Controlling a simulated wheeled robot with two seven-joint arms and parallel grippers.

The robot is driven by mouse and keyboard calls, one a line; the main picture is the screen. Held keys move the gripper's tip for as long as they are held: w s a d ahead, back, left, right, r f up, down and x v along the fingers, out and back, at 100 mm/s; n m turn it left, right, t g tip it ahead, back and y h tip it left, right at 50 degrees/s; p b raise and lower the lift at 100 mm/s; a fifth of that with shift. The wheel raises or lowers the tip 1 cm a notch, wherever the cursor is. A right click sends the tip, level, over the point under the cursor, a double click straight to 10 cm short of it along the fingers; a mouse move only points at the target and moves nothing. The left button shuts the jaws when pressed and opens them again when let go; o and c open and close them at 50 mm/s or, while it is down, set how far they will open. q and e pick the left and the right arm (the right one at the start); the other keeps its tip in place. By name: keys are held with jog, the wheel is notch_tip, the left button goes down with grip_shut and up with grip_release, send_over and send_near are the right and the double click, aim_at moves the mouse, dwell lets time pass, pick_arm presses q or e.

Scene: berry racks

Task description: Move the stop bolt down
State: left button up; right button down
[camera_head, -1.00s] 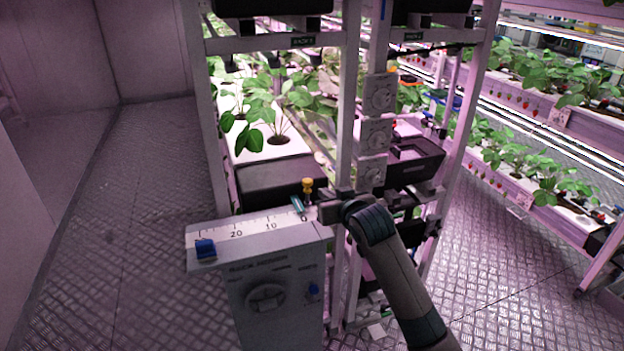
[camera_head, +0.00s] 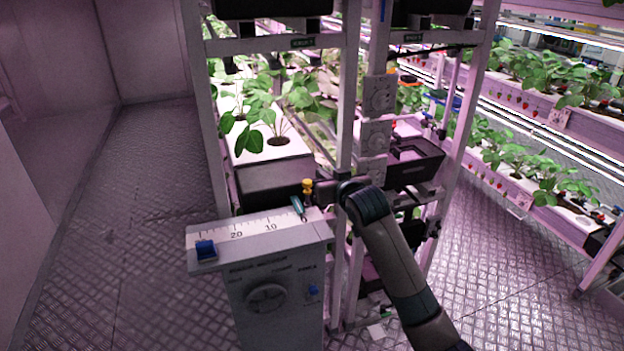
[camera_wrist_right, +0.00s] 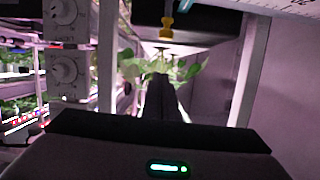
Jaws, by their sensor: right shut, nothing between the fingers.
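The yellow-headed stop bolt (camera_head: 307,187) stands upright at the far edge of the scale box, behind the teal pointer. It also shows at the top of the right wrist view (camera_wrist_right: 167,26). My right gripper (camera_head: 320,192) is shut and empty, just right of the bolt in the head view. In the right wrist view its dark fingers (camera_wrist_right: 161,98) are together and appear below the bolt, with a gap in the picture. Whether they touch it I cannot tell. My left gripper is not in view.
The grey box (camera_head: 275,243) has a numbered scale, a blue slider (camera_head: 205,250), a teal pointer (camera_head: 298,207) and a round dial (camera_head: 266,298). Rack posts (camera_head: 345,120) and grey dial units (camera_head: 378,95) stand close to my right arm. The floor at left is clear.

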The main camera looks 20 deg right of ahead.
jog(key=p, duration=0.3)
send_over(310, 190)
jog(key=s, duration=0.2)
notch_tip(310, 190, down, 2)
jog(key=f+p, duration=0.1)
jog(key=f, duration=0.3)
jog(key=shift+s+f, duration=0.2)
jog(key=shift+f, duration=0.1)
notch_tip(310, 190, down, 4)
jog(key=shift+f+b, duration=0.25)
jog(key=shift+b, duration=0.95)
jog(key=shift+s, duration=0.1)
